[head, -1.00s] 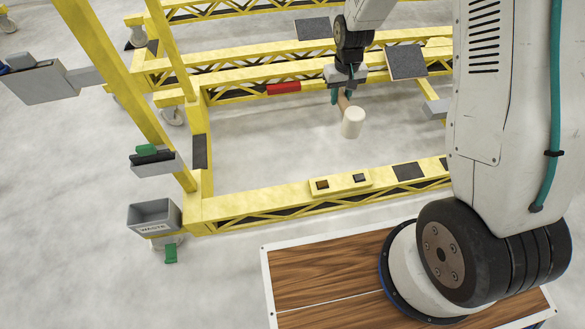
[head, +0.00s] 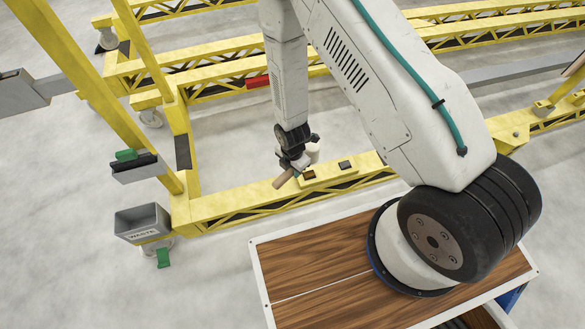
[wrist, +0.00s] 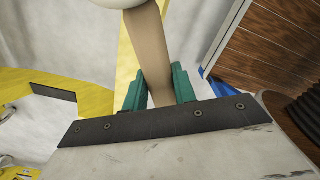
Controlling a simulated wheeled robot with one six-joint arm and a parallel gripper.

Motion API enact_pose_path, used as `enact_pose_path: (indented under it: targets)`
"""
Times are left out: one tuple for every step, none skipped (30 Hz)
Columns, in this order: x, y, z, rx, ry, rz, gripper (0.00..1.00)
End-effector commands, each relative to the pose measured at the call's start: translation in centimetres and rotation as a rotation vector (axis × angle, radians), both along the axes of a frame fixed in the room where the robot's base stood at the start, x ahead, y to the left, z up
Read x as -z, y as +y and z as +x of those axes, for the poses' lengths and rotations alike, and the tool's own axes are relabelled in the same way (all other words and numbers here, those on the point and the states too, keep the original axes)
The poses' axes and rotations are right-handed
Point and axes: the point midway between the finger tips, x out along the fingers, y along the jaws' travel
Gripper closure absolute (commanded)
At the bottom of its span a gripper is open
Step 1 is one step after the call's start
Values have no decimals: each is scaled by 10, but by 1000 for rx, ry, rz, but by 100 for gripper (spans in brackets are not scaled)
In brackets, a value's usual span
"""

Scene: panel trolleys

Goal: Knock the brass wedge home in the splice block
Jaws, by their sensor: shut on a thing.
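My gripper (head: 292,172) is shut on the tan handle of a mallet (head: 284,180). In the wrist view the teal fingers (wrist: 160,88) clasp the handle (wrist: 148,45) from both sides, and part of the pale head shows at the top edge. In the head view the pale mallet head (head: 313,150) is just behind the splice block (head: 328,177), a yellow block on the front beam. The brass wedge (head: 308,175) is a small brownish square at the block's left end, beside the gripper. A dark square (head: 345,165) is at its right. Whether the mallet touches the wedge I cannot tell.
The yellow trolley frame has a tall post (head: 150,70) at left and lattice beams behind. A grey waste bin (head: 142,222) hangs at its front left corner. A grey holder (head: 135,170) carries a green item. A red piece (head: 258,82) sits on a rear beam.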

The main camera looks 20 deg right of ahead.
Motion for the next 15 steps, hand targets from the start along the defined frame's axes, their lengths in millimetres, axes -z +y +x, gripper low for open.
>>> enact_pose_path:
  targets:
    - [1,0,-1,-7,0,0,100]
    - [1,0,-1,-10,-1,0,100]
    - [1,0,-1,-10,-1,0,100]
    - [1,0,-1,-10,-1,0,100]
    - [1,0,-1,-9,-1,0,100]
    - [1,0,0,-9,-1,0,100]
    - [0,0,0,-8,-1,0,100]
    - [0,0,0,-8,-1,0,100]
    - [0,0,0,-8,-1,0,100]
    - [0,0,0,-7,-1,0,100]
    - [0,0,0,-7,-2,-1,100]
    - [0,0,0,-8,-2,-2,100]
    - [2,0,0,-8,-2,-2,100]
    - [3,0,0,-8,-1,-2,100]
    - [5,0,0,-8,-1,-2,100]
